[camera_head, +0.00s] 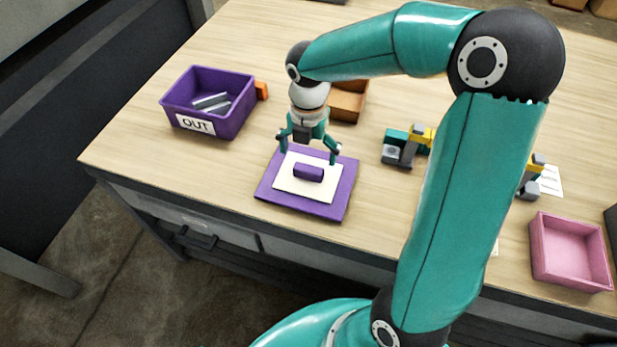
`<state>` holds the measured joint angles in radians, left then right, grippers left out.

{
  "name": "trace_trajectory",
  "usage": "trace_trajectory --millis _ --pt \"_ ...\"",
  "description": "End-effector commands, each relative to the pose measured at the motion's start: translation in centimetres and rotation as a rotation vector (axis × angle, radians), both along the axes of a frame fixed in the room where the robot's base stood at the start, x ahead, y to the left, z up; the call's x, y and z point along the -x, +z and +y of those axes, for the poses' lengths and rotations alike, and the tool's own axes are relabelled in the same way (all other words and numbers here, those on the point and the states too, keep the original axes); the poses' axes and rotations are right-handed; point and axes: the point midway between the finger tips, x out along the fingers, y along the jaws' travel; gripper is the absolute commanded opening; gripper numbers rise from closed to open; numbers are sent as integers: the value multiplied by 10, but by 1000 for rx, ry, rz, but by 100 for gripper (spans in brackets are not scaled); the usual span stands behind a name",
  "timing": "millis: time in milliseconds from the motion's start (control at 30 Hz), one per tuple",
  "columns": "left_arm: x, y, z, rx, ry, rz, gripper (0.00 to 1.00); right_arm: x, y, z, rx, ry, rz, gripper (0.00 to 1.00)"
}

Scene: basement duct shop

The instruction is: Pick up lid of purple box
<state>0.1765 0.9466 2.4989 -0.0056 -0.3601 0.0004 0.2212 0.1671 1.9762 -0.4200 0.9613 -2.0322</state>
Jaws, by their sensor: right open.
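The purple lid (343,197) lies flat on the table near its front edge, with a white panel and a raised purple handle (308,172) in its middle. The open purple box (210,101) stands apart from it, to its left and farther back. It has an "OUT" label on its front and grey pieces inside. My right gripper (309,156) points down over the lid, its fingers spread to either side of the handle. It is open and empty. Whether its fingertips touch the lid I cannot tell. My left gripper is not in view.
A brown tray (347,103) stands just behind my right gripper, and an orange block (262,91) is beside the purple box. A teal and yellow device (407,145) stands right of the lid. A pink bin (570,252) is at the right. My right arm hides part of the table.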

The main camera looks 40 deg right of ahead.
Motion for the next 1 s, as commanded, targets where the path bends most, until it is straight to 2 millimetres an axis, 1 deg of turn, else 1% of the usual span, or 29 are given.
trace_trajectory --millis 167,300,400,500,700,767,1000 --pt "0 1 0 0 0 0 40 3 -15 2 -1 2 5 100" --pt "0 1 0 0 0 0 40 5 -36 4 -1 1 5 100" --pt "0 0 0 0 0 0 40 5 -47 4 0 0 4 100" --pt "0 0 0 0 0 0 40 5 -52 4 -1 -1 2 100" --pt "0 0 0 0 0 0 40 4 -53 4 -1 0 0 100" --pt "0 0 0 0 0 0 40 4 -53 4 -1 0 0 92" --pt "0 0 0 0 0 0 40 4 -52 4 0 0 0 52"
